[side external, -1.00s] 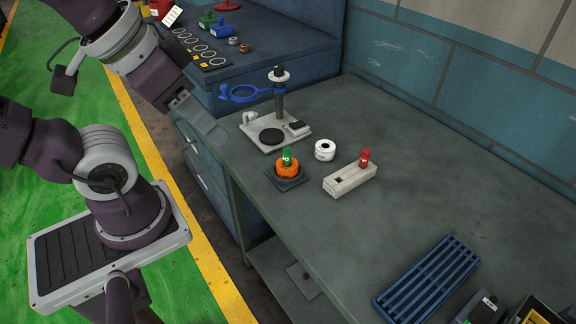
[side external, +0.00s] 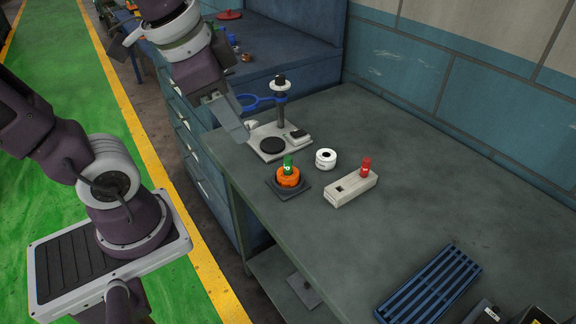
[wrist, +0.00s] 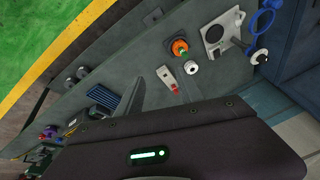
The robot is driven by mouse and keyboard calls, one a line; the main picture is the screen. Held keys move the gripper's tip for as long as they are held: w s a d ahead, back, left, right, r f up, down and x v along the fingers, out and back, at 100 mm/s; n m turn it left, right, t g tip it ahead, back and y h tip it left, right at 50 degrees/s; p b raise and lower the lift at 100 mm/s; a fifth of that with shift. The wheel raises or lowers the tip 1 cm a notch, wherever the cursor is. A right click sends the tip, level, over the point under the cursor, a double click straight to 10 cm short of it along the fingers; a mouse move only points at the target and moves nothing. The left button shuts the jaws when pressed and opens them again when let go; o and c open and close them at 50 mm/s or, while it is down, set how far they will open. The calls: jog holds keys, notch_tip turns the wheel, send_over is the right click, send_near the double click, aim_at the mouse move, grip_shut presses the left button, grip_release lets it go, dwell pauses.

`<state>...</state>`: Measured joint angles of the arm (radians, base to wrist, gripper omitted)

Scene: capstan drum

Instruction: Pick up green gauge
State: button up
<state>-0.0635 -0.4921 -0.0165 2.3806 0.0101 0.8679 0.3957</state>
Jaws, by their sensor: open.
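The green gauge (side external: 288,162) is a small green peg with a white mark. It stands upright in the orange drum (side external: 288,180), which sits on a dark square base (side external: 272,187) near the bench's left edge. In the wrist view the orange drum (wrist: 180,44) shows at the upper middle, with a small green part (wrist: 182,51) on it. My gripper (side external: 236,131) is open and empty, above the bench's left edge, up and left of the gauge and apart from it. In the side view its fingers overlap, so the gap is hidden.
A stand (side external: 281,110) with a blue ring (side external: 250,102) is behind the drum, close to my gripper. A white roll (side external: 326,160) and a beige block (side external: 345,191) with a red peg (side external: 366,166) are to the right. A blue slatted rack (side external: 430,284) lies in front.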

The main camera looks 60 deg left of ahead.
jog(key=w+a+f+m+g, duration=0.1)
jog(key=w+a+f+m, duration=0.1)
jog(key=w+m, duration=0.25)
jog(key=m+g, duration=0.3)
jog(key=m, duration=0.7)
send_over(288, 157)
jog(key=f, duration=1.2)
jog(key=shift+w+a+f, duration=0.1)
jog(key=shift+w, duration=0.15)
jog(key=f, duration=0.6)
jog(key=shift+s+f, duration=0.2)
jog(key=shift+f, duration=0.2)
grip_shut()
